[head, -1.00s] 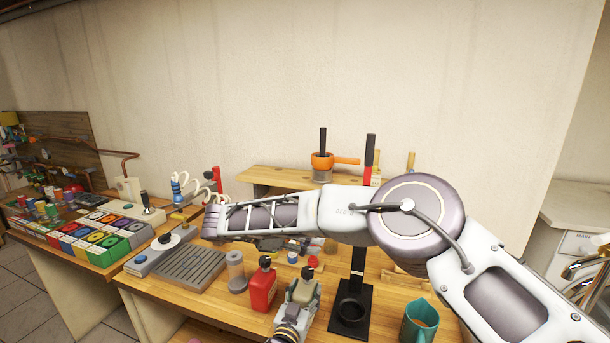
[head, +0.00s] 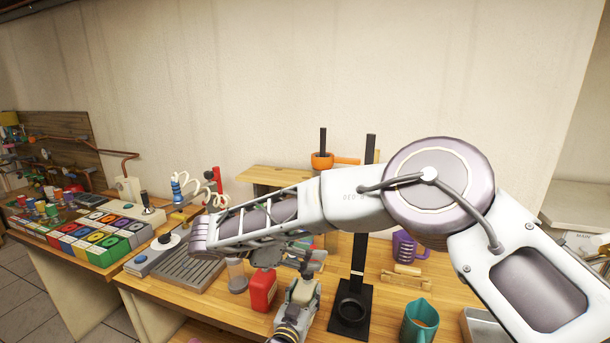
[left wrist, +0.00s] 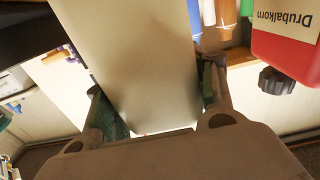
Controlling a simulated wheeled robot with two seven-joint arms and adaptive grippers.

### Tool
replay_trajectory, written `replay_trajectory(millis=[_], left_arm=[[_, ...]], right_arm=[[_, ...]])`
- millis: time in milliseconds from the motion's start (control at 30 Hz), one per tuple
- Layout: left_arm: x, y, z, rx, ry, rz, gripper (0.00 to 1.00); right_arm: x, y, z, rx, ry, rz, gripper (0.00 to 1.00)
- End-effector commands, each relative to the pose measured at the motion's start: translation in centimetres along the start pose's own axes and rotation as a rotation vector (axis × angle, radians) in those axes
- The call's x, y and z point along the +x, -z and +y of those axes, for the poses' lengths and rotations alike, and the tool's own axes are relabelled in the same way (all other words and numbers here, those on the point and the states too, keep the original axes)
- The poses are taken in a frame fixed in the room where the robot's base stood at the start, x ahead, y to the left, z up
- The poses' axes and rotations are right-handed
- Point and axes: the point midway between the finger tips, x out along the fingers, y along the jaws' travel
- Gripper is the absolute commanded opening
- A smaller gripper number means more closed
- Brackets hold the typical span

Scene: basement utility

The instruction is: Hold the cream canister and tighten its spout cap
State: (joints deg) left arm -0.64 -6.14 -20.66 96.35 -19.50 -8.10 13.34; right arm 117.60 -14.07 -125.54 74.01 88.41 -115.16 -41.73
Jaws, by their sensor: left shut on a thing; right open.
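The cream canister (left wrist: 140,60) fills the middle of the left wrist view as a pale, flat-sided body. My left gripper (left wrist: 160,98) is shut on it, with one finger at each side. In the head view my left gripper (head: 304,286) is low in the middle over the bench, and the canister is mostly hidden there. My right gripper (head: 306,252) is open just above and beyond it, partly behind my right arm. I cannot make out the spout cap or whether the right fingers touch anything.
A red bottle (head: 262,292) stands close left of my left gripper; its label and dark cap show in the left wrist view (left wrist: 285,50).

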Motion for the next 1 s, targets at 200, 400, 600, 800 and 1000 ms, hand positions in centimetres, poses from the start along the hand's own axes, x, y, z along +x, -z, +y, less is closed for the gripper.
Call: replay_trajectory(millis=[200, 400, 600, 800, 1000], left_arm=[[-0.01, -0.03, 0.00, 0.000, 0.000, -0.001, 0.22], [-0.01, -0.03, 0.00, 0.000, 0.000, -0.001, 0.67], [0.00, -0.02, 0.00, 0.000, 0.000, 0.000, 0.80], [0.00, -0.01, 0.00, 0.000, 0.000, 0.000, 0.80], [-0.25, -0.01, -0.01, 0.000, 0.000, 0.000, 0.80]], right_arm=[[-0.02, 0.02, -0.10, 0.000, 0.001, 0.000, 0.56], [-0.02, 0.02, -0.09, 0.000, 0.000, 0.000, 0.56], [-0.02, 0.02, -0.08, 0.000, 0.000, 0.000, 0.56], [-0.02, 0.02, -0.08, 0.000, 0.000, 0.000, 0.56], [-0.02, 0.02, -0.08, 0.000, 0.000, 0.000, 0.56]])
